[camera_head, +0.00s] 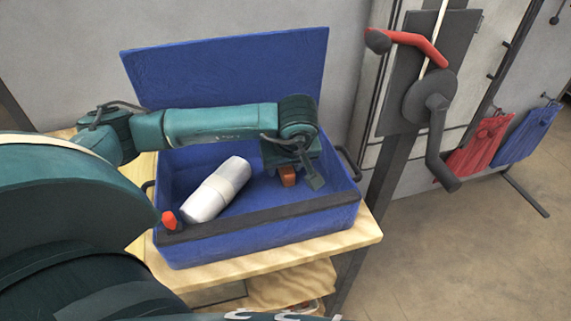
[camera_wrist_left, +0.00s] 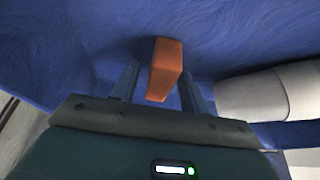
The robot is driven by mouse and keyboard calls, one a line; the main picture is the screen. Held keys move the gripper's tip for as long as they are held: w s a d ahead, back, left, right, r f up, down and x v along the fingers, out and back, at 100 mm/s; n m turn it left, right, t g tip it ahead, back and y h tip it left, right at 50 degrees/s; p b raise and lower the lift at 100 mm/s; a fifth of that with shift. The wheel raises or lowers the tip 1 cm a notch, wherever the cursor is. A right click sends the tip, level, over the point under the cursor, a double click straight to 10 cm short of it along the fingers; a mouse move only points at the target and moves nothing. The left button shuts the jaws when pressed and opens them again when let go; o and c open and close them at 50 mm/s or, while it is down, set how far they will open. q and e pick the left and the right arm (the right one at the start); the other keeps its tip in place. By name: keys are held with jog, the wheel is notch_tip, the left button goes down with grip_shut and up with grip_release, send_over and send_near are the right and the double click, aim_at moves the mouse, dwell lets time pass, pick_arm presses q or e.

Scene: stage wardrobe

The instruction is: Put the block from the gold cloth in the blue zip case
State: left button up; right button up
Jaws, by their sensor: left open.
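The blue zip case (camera_head: 270,227) stands open on a wooden table, its lid (camera_head: 230,62) raised at the back. The orange block (camera_head: 288,176) is inside the case, toward the right, low near the floor. My left gripper (camera_head: 296,173) reaches down into the case over the block. In the left wrist view the block (camera_wrist_left: 166,70) stands between the two parted fingers of the gripper (camera_wrist_left: 160,82), with a gap visible on each side. The gold cloth is not in view. My right gripper is not in view.
A white roll with a pale band (camera_head: 217,188) lies in the left part of the case. A red tab (camera_head: 168,220) sits at the case's front left corner. A dark post with a crank (camera_head: 428,95) stands to the right; red (camera_head: 478,145) and blue (camera_head: 528,132) items hang beyond.

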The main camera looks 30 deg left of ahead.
aim_at(288, 169)
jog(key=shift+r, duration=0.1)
pick_arm(q)
jog(key=shift+r+p, duration=0.35)
jog(key=p+v, duration=0.3)
jog(key=v, duration=0.2)
jog(key=shift+r, duration=0.15)
jog(key=p+v, duration=0.3)
jog(key=v, duration=0.3)
jog(key=shift+s+d, duration=0.15)
jog(key=shift+s, duration=0.05)
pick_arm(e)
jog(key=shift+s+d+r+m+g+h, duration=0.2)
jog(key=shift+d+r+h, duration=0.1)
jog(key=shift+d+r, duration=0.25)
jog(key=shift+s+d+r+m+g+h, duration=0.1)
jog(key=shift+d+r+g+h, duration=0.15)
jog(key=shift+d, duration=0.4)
pick_arm(q)
jog(key=shift+r, duration=0.1)
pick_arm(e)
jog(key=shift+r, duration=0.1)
